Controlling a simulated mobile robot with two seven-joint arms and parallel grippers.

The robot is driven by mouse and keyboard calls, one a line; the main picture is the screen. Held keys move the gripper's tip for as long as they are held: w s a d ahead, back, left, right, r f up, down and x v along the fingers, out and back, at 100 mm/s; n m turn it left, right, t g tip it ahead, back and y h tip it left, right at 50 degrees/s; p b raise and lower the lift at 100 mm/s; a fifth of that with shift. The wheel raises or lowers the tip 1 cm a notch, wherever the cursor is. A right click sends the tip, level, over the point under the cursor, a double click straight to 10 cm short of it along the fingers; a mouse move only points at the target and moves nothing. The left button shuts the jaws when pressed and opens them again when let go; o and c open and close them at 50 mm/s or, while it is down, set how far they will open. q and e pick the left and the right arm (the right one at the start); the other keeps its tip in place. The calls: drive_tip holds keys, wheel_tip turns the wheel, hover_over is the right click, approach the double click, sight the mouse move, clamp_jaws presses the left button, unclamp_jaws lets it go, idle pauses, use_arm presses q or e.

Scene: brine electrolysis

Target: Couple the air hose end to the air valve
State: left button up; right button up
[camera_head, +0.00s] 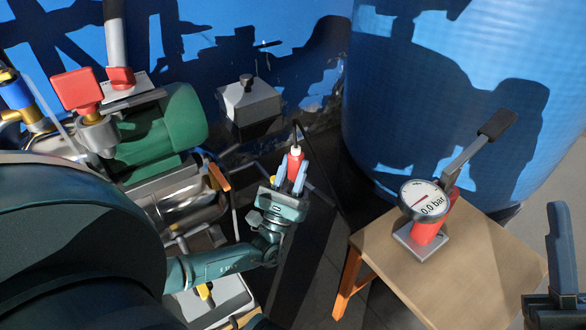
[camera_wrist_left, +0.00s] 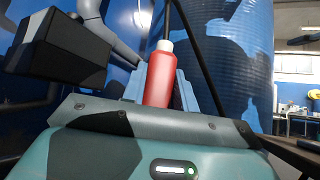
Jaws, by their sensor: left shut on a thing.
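In the left wrist view the red piece (camera_wrist_left: 160,80) stands upright between the blue fingers (camera_wrist_left: 160,92). A thin black line rises near its tip in the head view. At the upper left, a red-topped grey fitting (camera_head: 82,95) and a brass fitting with a blue body (camera_head: 17,95) stand apart from the gripper. I cannot tell which is the air valve. My right gripper (camera_head: 560,260) is partly in view at the right edge.
A green motor (camera_head: 170,130) and metal tank (camera_head: 190,197) stand left of the left gripper. A grey box with a black knob (camera_head: 249,103) lies behind it. A wooden table (camera_head: 470,270) holds a red hand pump with a 0.0 bar gauge (camera_head: 424,200). Large blue tanks (camera_head: 450,70) stand behind.

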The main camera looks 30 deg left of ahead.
use_arm(q)
drive_tip(key=shift+w+a+f, duration=0.1)
drive_tip(key=shift+w+f, duration=0.05)
drive_tip(key=shift+f, duration=0.05)
drive_tip(key=o, duration=1.1)
drive_tip(key=shift+r, duration=0.2)
drive_tip(key=shift+c, duration=0.4)
drive_tip(key=shift+a+r, duration=0.1)
drive_tip(key=shift+r, duration=0.05)
clamp_jaws()
drive_tip(key=shift+w, duration=0.1)
